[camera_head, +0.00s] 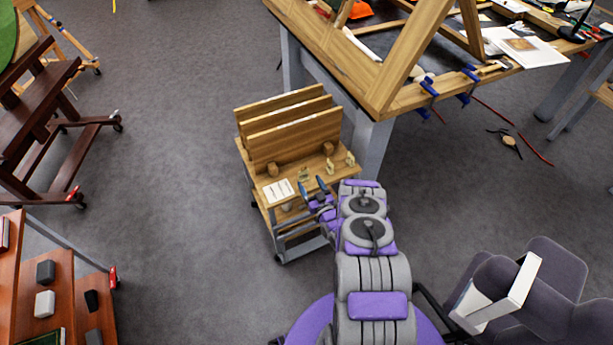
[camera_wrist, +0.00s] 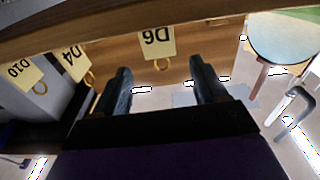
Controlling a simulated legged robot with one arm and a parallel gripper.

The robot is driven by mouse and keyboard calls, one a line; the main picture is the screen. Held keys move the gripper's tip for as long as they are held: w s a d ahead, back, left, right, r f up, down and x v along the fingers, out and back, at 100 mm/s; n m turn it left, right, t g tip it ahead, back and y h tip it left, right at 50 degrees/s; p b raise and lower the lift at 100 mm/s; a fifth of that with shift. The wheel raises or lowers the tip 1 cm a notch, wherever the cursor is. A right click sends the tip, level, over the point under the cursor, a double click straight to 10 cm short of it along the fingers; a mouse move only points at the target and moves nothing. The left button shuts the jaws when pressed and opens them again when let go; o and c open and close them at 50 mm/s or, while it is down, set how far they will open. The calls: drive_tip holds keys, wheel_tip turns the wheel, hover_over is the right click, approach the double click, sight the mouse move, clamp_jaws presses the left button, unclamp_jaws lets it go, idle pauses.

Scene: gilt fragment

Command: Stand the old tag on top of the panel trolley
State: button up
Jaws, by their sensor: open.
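The panel trolley (camera_head: 316,167) is a wooden-topped cart with upright boards at its back, left of my arm in the head view. Small pale tags stand on its top, one (camera_head: 303,174) near my fingers and others (camera_head: 330,168) further right. My gripper (camera_head: 314,187) is open over the trolley's front edge. In the wrist view my gripper (camera_wrist: 160,87) has apart, empty fingers. A cream tag with a brass ring (camera_wrist: 158,43) shows beyond and between them, not touching. Tags marked D4 (camera_wrist: 74,63) and D10 (camera_wrist: 20,72) are at left. I cannot tell which is the old tag.
A white printed card (camera_head: 278,190) lies at the trolley's left front. A cluttered wooden workbench (camera_head: 400,100) stands close behind it on the right. Dark wooden racks (camera_head: 40,130) are at left. Grey floor (camera_head: 180,180) is clear between.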

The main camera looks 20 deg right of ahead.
drive_tip(key=s, duration=0.7)
drive_tip(key=w+a+r+n+g, duration=0.2)
drive_tip(key=w+r+g, duration=0.3)
drive_tip(key=w+r, duration=0.7)
drive_tip(key=s+a+r+g, duration=0.2)
drive_tip(key=r+g, duration=0.1)
drive_tip(key=r, duration=0.4)
drive_tip(key=s+a+r+g, duration=0.2)
drive_tip(key=r+g, duration=0.1)
drive_tip(key=r, duration=0.3)
drive_tip(key=s+a+r+m+g+h, duration=0.1)
drive_tip(key=s+a+r+g, duration=0.15)
drive_tip(key=s+r, duration=0.6)
drive_tip(key=s+a+r+g, duration=0.25)
drive_tip(key=s+r, duration=0.25)
drive_tip(key=s, duration=0.7)
drive_tip(key=s+a+r+g, duration=0.1)
drive_tip(key=s+a+r, duration=0.1)
drive_tip(key=s, duration=0.6)
drive_tip(key=s+a+r+g, duration=0.2)
drive_tip(key=s, duration=0.7)
drive_tip(key=s+a+r+m+g, duration=0.1)
drive_tip(key=s+a+r+g, duration=0.1)
drive_tip(key=s, duration=0.7)
drive_tip(key=shift+s+a+r+y+b, duration=0.2)
drive_tip(key=shift+r+y+b, duration=0.1)
drive_tip(key=shift+r+b, duration=0.05)
